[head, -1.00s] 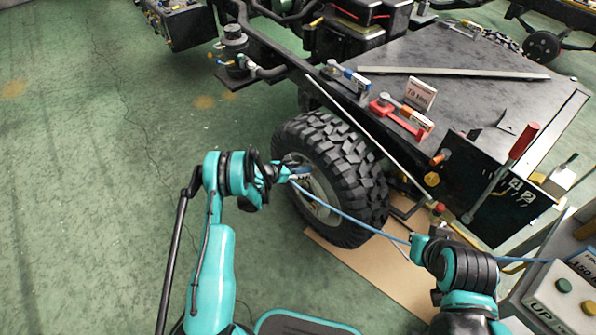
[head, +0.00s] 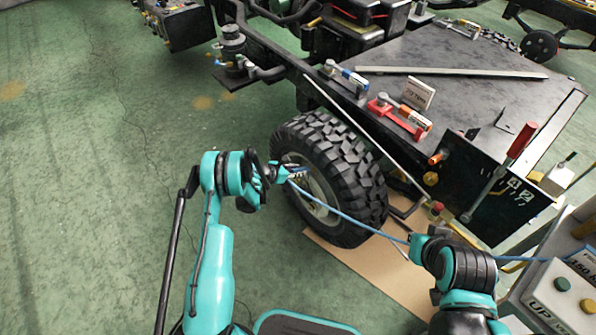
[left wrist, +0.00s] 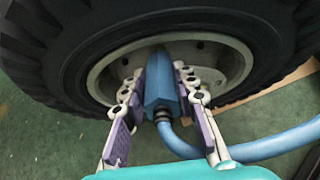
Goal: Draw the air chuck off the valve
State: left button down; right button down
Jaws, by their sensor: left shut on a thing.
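The black off-road tyre (head: 345,165) with its pale rim (head: 318,205) stands upright beside the chassis. My left gripper (head: 288,172) is at the rim face. In the left wrist view it is shut (left wrist: 162,85) on the blue air chuck (left wrist: 160,92), one purple-padded finger on each side. The chuck points at the wheel; its far end and the valve are hidden, so I cannot tell whether they touch. The blue hose (head: 345,217) runs from the chuck to the right, past my right arm (head: 455,268). The right fingertips cannot be made out.
A dark bench top (head: 460,85) beside the tyre carries a red tool (head: 395,118), a small sign and a long bar. A control box (head: 565,290) with buttons stands at the lower right. A tan board (head: 375,270) lies under the wheel. Green floor at left is clear.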

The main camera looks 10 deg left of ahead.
aim_at(293, 171)
pick_arm(q)
jog(key=shift+p+v, duration=0.35)
jog(key=shift+v, duration=1.95)
jog(key=v, duration=0.6)
